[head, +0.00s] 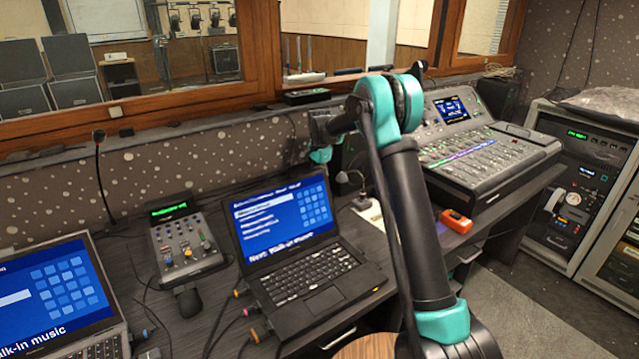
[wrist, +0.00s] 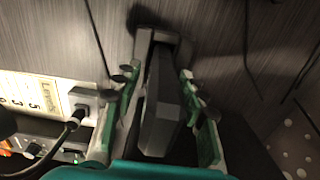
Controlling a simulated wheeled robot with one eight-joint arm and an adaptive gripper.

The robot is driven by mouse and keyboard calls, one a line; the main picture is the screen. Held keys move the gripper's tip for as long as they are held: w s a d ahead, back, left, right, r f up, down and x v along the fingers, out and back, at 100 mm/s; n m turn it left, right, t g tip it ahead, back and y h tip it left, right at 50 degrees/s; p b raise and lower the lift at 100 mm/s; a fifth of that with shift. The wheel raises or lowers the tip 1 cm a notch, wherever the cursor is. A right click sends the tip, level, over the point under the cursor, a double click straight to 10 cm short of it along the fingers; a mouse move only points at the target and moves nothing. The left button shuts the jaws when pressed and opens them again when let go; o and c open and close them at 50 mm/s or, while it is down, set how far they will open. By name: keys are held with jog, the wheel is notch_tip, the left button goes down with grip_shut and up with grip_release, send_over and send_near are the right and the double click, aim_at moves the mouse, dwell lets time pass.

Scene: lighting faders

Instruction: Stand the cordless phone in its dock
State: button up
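In the wrist view, a long dark grey block (wrist: 160,105), which looks like the cordless phone, rises toward the camera. Its far end meets a wider dark grey base (wrist: 176,44), which looks like the dock on the grey wood-grain desk. The phone appears upright in the dock; how deeply it sits is hard to tell. My gripper (wrist: 157,76) has its green-padded fingers on either side of the phone, apparently with a narrow gap at each side.
In the head view a laptop (head: 300,260) stands left of my arm, a mixing console (head: 480,150) right, and an orange device (head: 456,221) near the desk edge.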

aim_at(320, 166)
jog(key=shift+r, duration=0.1)
notch_tip(320, 166, up, 12)
jog(key=shift+r, duration=0.1)
dwell(0.5)
